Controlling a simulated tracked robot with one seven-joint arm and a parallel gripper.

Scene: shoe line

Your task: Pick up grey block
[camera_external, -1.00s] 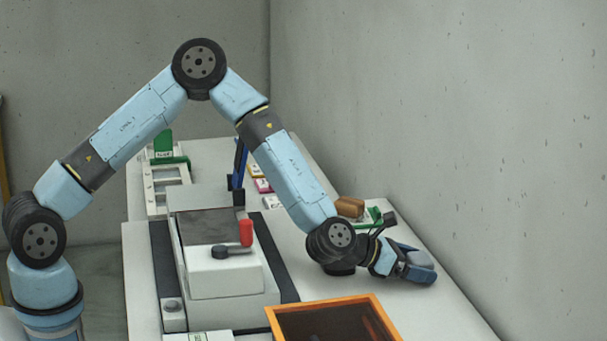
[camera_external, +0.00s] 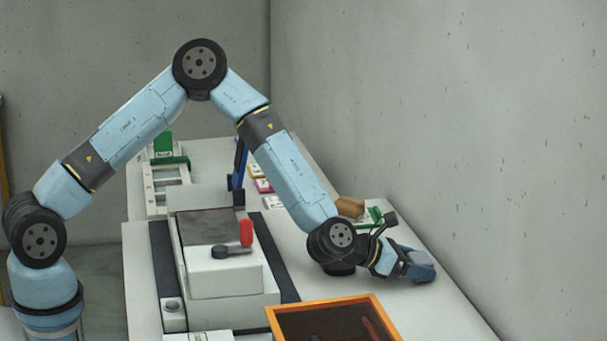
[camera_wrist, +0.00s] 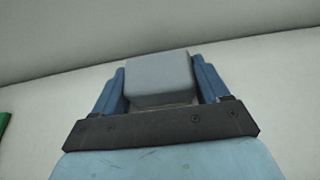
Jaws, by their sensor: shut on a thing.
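The grey block (camera_wrist: 158,80) sits between the two blue fingers of my gripper (camera_wrist: 160,88) in the wrist view, with a finger against each side. My gripper is shut on it. In the external view my gripper (camera_external: 420,268) is low over the right part of the white table, close to its right edge. The block is hard to make out there, mostly hidden by the fingers. I cannot tell whether it touches the table.
An orange-framed dark bin (camera_external: 335,318) stands at the front. A white machine with a red handle (camera_external: 246,233) stands to the left. A brown block (camera_external: 350,207) and a green-and-white tray (camera_external: 372,219) lie behind my wrist. The wall is close on the right.

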